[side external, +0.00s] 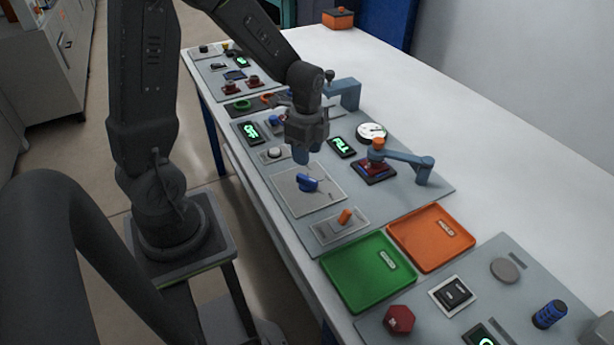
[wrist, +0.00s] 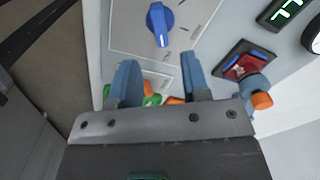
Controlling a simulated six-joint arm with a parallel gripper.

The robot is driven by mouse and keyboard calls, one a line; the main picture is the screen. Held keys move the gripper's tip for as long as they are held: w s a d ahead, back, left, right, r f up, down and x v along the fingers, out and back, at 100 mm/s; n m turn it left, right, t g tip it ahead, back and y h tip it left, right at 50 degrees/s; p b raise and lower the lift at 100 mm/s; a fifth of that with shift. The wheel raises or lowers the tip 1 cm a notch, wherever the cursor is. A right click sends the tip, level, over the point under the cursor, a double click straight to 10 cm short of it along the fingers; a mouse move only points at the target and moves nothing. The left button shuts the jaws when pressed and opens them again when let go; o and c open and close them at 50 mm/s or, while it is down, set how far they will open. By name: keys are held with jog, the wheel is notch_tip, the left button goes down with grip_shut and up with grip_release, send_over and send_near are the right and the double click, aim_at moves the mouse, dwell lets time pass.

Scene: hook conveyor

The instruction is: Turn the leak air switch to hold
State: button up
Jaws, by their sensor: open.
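A blue rotary knob (side external: 307,184) sits on a pale square plate (side external: 325,199) on the grey panel; its plate labels are too small to read. The knob also shows at the top of the wrist view (wrist: 160,24), its pointer end towards my fingers. My gripper (side external: 308,158) is open, pointing down just above the knob, with nothing visible between its fingers. In the wrist view, the two blue fingers (wrist: 158,80) are apart, and the knob lies beyond their tips. I cannot tell from labels which control is the leak air switch.
An orange toggle (side external: 345,216) stands on a small plate beside the knob. A blue clamp arm (side external: 408,160) rises over a red block on the right. A green tray (side external: 368,272) and an orange tray (side external: 432,238) lie in front. Lit displays (side external: 342,147) stand behind.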

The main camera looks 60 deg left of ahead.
aim_at(307, 178)
notch_tip(307, 178, down, 8)
jog(key=shift+f, duration=0.15)
jog(key=shift+c, duration=0.4)
grip_shut()
